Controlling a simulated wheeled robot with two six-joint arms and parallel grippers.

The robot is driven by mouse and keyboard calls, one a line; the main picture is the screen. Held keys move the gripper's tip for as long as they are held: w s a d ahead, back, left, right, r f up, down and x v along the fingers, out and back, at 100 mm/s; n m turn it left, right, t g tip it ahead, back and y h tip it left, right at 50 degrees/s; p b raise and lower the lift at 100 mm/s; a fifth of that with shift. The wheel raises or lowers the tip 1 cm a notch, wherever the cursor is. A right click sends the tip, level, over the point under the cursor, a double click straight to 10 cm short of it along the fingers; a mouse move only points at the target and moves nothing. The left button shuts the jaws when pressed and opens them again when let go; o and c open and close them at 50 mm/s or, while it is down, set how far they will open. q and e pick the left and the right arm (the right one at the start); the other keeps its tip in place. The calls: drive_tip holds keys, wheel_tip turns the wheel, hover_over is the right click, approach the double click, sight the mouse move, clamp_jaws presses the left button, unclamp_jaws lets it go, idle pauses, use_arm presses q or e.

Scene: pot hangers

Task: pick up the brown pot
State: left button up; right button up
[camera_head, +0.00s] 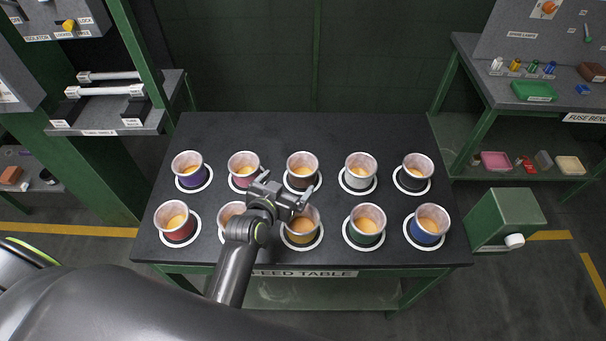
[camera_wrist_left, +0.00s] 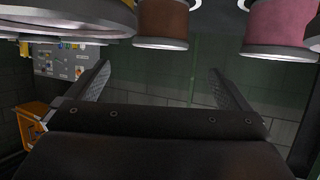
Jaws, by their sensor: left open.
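The brown pot (camera_head: 302,181) stands in the middle of the back row on the dark table (camera_head: 330,130), on a white ring, with orange-tan contents. My left gripper (camera_head: 287,184) is open in front of it, over the gap between the rows, and partly covers the pot's lower front. In the left wrist view the brown pot (camera_wrist_left: 163,20) shows at the top, beyond the open, empty fingers (camera_wrist_left: 158,72). No contact shows. My right gripper is not in view.
The pink pot (camera_head: 243,169) stands left of the brown one and the white pot (camera_head: 359,172) right. The yellow pot (camera_head: 301,236) is close in front, beside my left gripper. Several other pots fill both rows. The table's back strip is clear. A green box (camera_head: 505,218) stands at the right.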

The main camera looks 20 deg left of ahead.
sight(297, 175)
use_arm(q)
drive_tip(key=b+x, duration=0.1)
drive_tip(key=x, duration=0.3)
drive_tip(key=shift+s+f+b, duration=0.15)
drive_tip(key=shift+f+b, duration=0.15)
drive_tip(key=shift+b, duration=0.1)
drive_tip(key=shift+b+x, duration=0.65)
drive_tip(key=shift+x, duration=0.4)
drive_tip(key=shift+w, duration=0.4)
drive_tip(key=shift+w+f+b, duration=0.2)
drive_tip(key=shift+w+b, duration=0.1)
drive_tip(key=shift+b, duration=0.3)
drive_tip(key=b+x, duration=0.3)
drive_tip(key=shift+w+f+b, duration=0.1)
drive_tip(key=shift+f+b, duration=0.15)
drive_tip(key=shift+b, duration=0.1)
drive_tip(key=shift+w+d+f+b, duration=0.1)
drive_tip(key=shift+w+b, duration=0.25)
drive_tip(key=shift+w, duration=0.15)
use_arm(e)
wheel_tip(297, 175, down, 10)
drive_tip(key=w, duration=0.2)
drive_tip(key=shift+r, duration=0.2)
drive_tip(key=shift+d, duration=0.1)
